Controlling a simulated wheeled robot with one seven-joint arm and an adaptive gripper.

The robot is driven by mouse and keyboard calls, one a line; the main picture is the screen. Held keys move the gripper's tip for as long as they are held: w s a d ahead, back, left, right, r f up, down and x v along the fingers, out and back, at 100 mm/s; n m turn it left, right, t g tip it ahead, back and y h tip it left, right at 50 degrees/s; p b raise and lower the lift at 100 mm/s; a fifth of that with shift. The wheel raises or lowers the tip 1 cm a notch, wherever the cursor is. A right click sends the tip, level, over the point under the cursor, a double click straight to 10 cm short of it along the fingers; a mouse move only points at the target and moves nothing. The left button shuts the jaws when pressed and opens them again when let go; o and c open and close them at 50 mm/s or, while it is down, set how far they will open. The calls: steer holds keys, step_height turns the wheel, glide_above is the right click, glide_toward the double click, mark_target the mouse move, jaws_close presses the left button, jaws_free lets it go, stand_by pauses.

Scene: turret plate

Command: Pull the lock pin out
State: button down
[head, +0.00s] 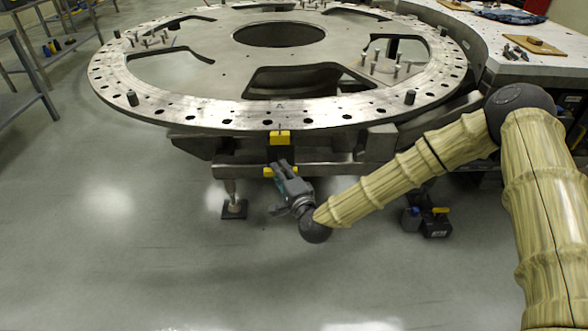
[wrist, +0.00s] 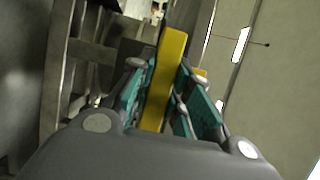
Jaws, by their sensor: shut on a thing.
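The round metal turret plate (head: 180,108) lies flat on its frame, with holes around its rim. A yellow block (head: 279,138) sits at its front edge, under the letter A. Below it, a yellow bar, which looks like the handle of the lock pin (head: 268,172), shows at the frame's front beam. My gripper (head: 283,174) reaches up to it from below right. In the wrist view the yellow bar of the lock pin (wrist: 168,70) stands between the teal finger pads of my gripper (wrist: 158,95), which are shut on it. The pin's shaft is hidden.
The frame's front beam (head: 340,170) is close beside my gripper. A levelling foot (head: 235,208) stands on the floor to the left. A dark tool with yellow parts (head: 436,223) lies on the floor to the right. The front floor is clear.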

steer(key=shift+s+f, duration=0.2)
steer(key=c, duration=1.3)
jaws_free()
steer(key=shift+s+r, duration=0.1)
steer(key=shift+r, duration=0.05)
steer(key=v, duration=1.1)
steer(key=shift+s+d, duration=0.2)
steer(key=shift+s, duration=0.15)
